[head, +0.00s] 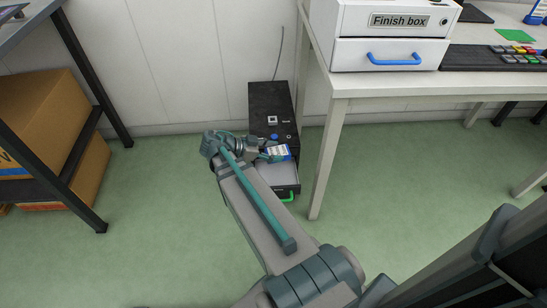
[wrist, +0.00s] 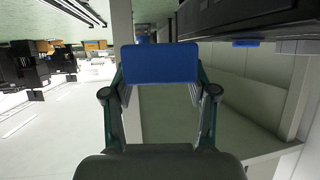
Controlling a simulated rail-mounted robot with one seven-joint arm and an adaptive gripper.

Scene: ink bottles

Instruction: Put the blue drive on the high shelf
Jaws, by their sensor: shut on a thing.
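The blue drive (head: 277,152) is a small block with a pale label on its visible face in the head view. In the wrist view its plain blue face (wrist: 160,62) fills the space between the two fingers. My gripper (head: 268,154) is shut on it, holding it above the open drawer (head: 275,175) of a dark box on the floor; the fingers also show in the wrist view (wrist: 160,84). At the left, a dark-framed rack has a high top surface (head: 24,27), mostly cut off by the picture edge. I cannot tell whether this is the high shelf.
The dark box (head: 268,100) stands against the wall, its drawer with a green handle (head: 288,197) pulled out. A white table (head: 400,84) with the Finish box (head: 390,52) is to the right. Cardboard boxes (head: 45,110) sit low in the rack. Green floor between is clear.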

